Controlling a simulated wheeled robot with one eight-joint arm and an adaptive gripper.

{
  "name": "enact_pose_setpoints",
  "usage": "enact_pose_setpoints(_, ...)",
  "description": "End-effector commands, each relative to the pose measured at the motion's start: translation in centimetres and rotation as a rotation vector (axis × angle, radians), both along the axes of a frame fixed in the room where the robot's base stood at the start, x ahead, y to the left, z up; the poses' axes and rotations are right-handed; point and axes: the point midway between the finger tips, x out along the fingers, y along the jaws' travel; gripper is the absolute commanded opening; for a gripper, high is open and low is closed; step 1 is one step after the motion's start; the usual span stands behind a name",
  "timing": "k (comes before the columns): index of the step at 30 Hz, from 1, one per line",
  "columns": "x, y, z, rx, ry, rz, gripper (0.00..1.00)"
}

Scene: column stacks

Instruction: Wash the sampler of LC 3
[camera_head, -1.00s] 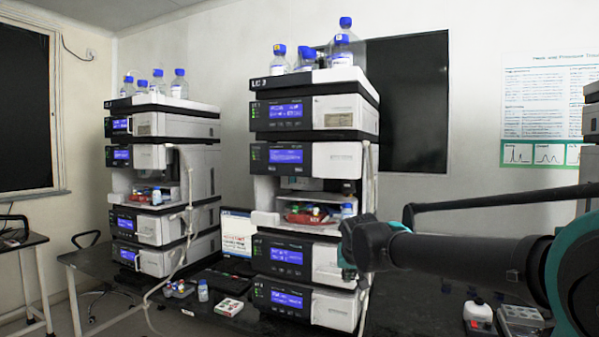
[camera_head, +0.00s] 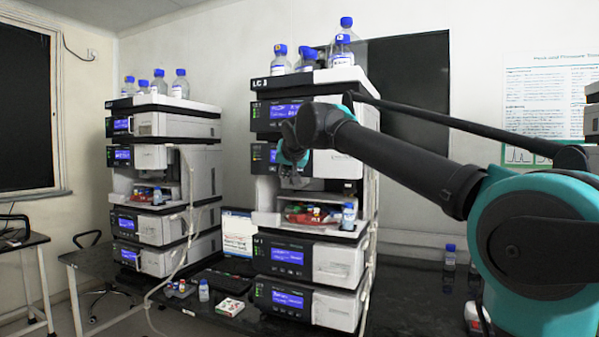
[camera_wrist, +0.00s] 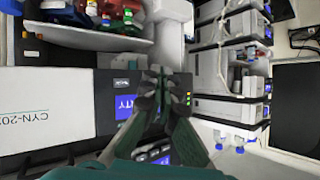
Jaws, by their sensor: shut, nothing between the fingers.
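The LC 3 stack (camera_head: 285,83) stands in the middle of the head view. Its open sampler bay (camera_head: 268,217) holds a tray with red, blue and white items (camera_head: 308,213). In the wrist view the vials and tray (camera_wrist: 105,14) show at top left. In the wrist view the fingers of my gripper (camera_wrist: 162,72) are together and empty, over the module's front beside a blue display (camera_wrist: 124,107). I cannot tell whether they touch the panel.
A similar instrument stack (camera_head: 160,128) stands to the left. Bottles with blue caps (camera_head: 343,50) stand on top of LC 3. A keyboard (camera_head: 222,280), a small box (camera_head: 230,307) and a small bottle (camera_head: 204,290) lie between the stacks. The black bench right of LC 3 is partly clear.

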Motion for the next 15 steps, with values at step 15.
enact_pose_setpoints(15,0.40,0.02,0.30,0.003,-0.003,0.001,0.00)
